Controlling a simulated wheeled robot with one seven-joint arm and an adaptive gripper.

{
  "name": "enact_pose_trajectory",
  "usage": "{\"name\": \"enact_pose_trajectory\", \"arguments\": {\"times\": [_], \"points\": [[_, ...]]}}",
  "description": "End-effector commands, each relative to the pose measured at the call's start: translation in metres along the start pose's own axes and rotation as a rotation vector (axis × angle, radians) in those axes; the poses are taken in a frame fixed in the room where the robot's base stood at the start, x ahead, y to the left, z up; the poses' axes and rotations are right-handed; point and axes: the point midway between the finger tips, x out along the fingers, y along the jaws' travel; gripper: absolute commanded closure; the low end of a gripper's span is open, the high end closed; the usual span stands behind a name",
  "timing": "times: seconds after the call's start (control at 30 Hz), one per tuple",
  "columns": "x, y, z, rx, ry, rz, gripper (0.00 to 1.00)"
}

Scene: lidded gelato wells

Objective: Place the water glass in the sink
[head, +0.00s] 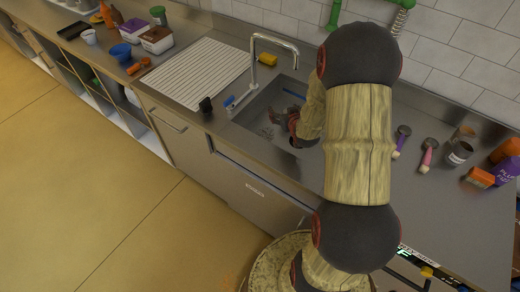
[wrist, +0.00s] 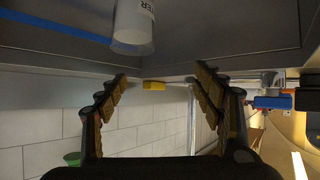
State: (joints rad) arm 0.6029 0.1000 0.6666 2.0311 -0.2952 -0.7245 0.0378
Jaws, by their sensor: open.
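The water glass (wrist: 134,28) is a pale, translucent cup with dark lettering ending in "TER", cut off by the top edge of the wrist view. It appears against the grey metal of the sink, apart from the fingers. I cannot make it out in the head view, where my arm covers part of the basin. The sink (head: 262,105) is a steel basin below the tall faucet. My gripper (head: 284,122) is over or inside the basin. In the wrist view my gripper (wrist: 160,76) has its fingers spread with nothing between them.
A faucet (head: 272,42) rises behind the basin, with a yellow sponge (head: 267,60) close by. A ribbed drainboard (head: 195,72) lies left of it. Brushes (head: 427,154), a can (head: 459,152) and orange and purple packages (head: 507,165) stand on the right counter.

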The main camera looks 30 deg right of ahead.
Motion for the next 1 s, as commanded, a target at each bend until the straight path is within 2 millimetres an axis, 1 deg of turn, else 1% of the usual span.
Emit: {"name": "enact_pose_trajectory", "arguments": {"times": [0.03,0.13,0.17,0.2,0.27,0.3,0.37,0.4,0.47,0.5,0.57,0.6,0.67,0.7,0.77,0.8,0.9,1.0], "points": [[-0.013,-0.015,-0.024,-0.022,-0.014,-0.009,0.33],[-0.042,-0.039,-0.053,-0.049,-0.072,-0.019,0.33],[-0.052,-0.046,-0.06,-0.056,-0.089,-0.022,0.33],[-0.066,-0.056,-0.069,-0.064,-0.112,-0.028,0.33],[-0.089,-0.072,-0.081,-0.076,-0.145,-0.038,0.33],[-0.106,-0.081,-0.088,-0.083,-0.168,-0.045,0.33],[-0.133,-0.096,-0.096,-0.093,-0.201,-0.058,0.33],[-0.152,-0.106,-0.1,-0.098,-0.223,-0.068,0.33],[-0.181,-0.12,-0.102,-0.108,-0.258,-0.085,0.33],[-0.202,-0.128,-0.103,-0.113,-0.281,-0.097,0.33],[-0.234,-0.14,-0.102,-0.122,-0.315,-0.119,0.33],[-0.255,-0.148,-0.101,-0.128,-0.337,-0.134,0.33],[-0.288,-0.158,-0.096,-0.139,-0.372,-0.159,0.33],[-0.31,-0.164,-0.09,-0.145,-0.396,-0.176,0.33],[-0.34,-0.17,-0.082,-0.157,-0.429,-0.202,0.33],[-0.359,-0.174,-0.076,-0.164,-0.45,-0.219,0.33],[-0.396,-0.179,-0.061,-0.182,-0.495,-0.254,0.33],[-0.42,-0.181,-0.05,-0.195,-0.526,-0.278,0.33]]}}
